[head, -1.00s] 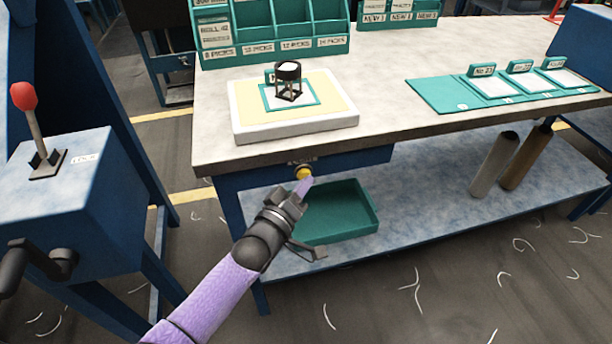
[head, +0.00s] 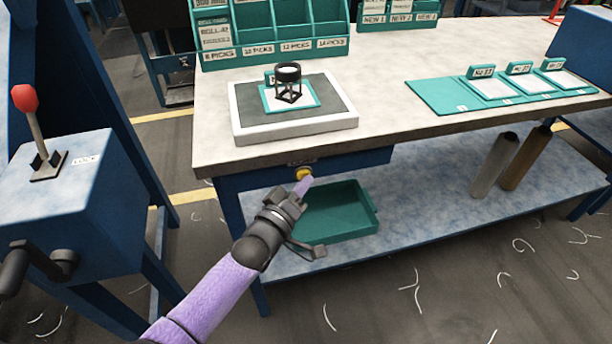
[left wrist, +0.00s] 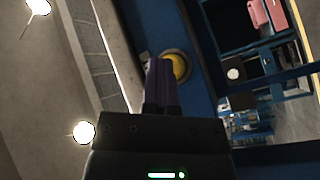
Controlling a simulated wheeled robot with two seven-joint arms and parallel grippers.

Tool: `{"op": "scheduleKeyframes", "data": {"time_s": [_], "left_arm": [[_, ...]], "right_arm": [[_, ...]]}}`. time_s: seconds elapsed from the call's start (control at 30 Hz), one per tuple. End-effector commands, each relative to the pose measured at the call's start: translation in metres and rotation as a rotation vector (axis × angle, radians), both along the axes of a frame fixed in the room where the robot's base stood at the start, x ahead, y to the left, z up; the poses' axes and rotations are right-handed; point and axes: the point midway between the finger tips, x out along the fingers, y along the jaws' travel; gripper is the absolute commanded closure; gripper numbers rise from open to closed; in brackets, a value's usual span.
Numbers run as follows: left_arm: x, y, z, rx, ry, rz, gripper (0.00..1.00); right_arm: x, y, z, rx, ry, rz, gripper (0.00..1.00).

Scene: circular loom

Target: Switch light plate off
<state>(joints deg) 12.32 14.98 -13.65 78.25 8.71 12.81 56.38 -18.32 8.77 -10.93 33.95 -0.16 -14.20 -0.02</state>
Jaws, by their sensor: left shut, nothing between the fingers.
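The light plate (head: 245,122) sits on the bench top, a white-framed box with a dark grey, unlit face. A small black stand with a round lens (head: 288,72) stands on a teal-edged white card on it. A yellow round button (head: 302,174) is on the blue panel under the bench edge, below a small label. It also shows in the left wrist view (left wrist: 180,64). My left gripper (head: 305,186) is shut and empty, its purple fingertips at the button; whether they touch it I cannot tell. In the left wrist view the fingertips (left wrist: 162,64) overlap the button's left side. My right gripper is not in view.
A teal tray (head: 340,222) lies on the lower shelf behind my left gripper. A blue box with a red-knobbed lever (head: 24,98) stands at the left. Teal cards (head: 440,94) lie on the bench's right part. Two rolls (head: 495,165) lean at the shelf.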

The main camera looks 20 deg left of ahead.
Motion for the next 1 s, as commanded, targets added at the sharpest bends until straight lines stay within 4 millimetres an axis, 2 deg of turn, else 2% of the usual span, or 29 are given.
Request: {"op": "scheduleKeyframes", "data": {"time_s": [0.17,0.4,0.57,1.0], "left_arm": [[-0.005,-0.003,0.002,0.000,-0.001,0.000,1.00],[-0.033,-0.022,0.004,-0.002,0.000,0.000,1.00],[-0.047,-0.032,0.002,-0.001,0.001,-0.001,1.00],[-0.050,-0.034,-0.001,0.001,0.002,-0.001,1.00]], "right_arm": [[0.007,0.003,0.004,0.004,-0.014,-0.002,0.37],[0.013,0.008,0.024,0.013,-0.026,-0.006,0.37],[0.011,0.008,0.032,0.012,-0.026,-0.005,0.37],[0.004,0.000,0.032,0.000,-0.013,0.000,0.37]]}}
